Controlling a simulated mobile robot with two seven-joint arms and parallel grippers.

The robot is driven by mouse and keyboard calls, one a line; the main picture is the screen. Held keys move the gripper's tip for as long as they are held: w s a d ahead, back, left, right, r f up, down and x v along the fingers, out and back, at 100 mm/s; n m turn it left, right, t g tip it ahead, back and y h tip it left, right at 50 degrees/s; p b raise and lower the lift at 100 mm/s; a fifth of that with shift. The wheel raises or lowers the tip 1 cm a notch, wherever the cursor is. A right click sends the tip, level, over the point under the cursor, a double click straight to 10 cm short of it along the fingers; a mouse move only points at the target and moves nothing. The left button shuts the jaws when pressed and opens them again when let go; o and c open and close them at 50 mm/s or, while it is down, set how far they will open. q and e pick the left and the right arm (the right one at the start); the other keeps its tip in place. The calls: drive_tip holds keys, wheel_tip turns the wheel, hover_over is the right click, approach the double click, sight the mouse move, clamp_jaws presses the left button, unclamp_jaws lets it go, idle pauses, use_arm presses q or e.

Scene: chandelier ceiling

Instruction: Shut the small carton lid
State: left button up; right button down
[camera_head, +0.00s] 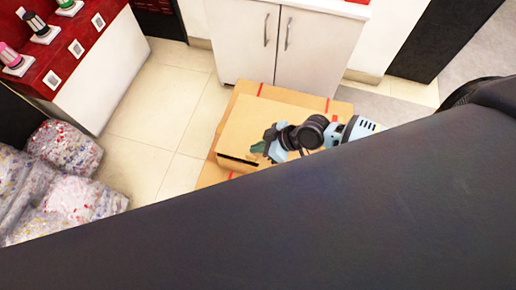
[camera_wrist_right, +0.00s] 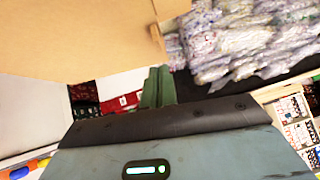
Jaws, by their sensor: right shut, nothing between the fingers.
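A small brown carton (camera_head: 246,124) sits on the floor in front of a white cabinet. Its top panel looks nearly flat, with a dark slit along its near edge. Cardboard with red stripes (camera_head: 292,95) shows behind and beside it; I cannot tell whether this is flaps or a separate piece. My right gripper (camera_head: 262,149) is over the carton's near right part, its green fingers shut and empty. In the right wrist view the shut fingers (camera_wrist_right: 158,87) are close to a cardboard panel (camera_wrist_right: 75,35); contact cannot be told. My left gripper is out of view.
The white cabinet (camera_head: 300,50) stands right behind the carton. Speckled bags (camera_head: 65,175) lie at the left, below a red display counter (camera_head: 75,40). Tiled floor is clear between bags and carton. A dark link of mine hides the near area.

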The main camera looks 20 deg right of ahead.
drive_tip(key=shift+f, duration=0.75)
drive_tip(key=shift+s, duration=0.1)
drive_tip(key=f+b, duration=0.2)
drive_tip(key=s+f+b, duration=0.1)
drive_tip(key=f, duration=0.1)
drive_tip(key=shift+a+f, duration=0.1)
drive_tip(key=shift+a, duration=0.3)
drive_tip(key=shift+s+f+b, duration=0.1)
drive_tip(key=shift+f+b, duration=0.1)
drive_tip(key=shift+b, duration=0.25)
drive_tip(key=shift+s, duration=0.1)
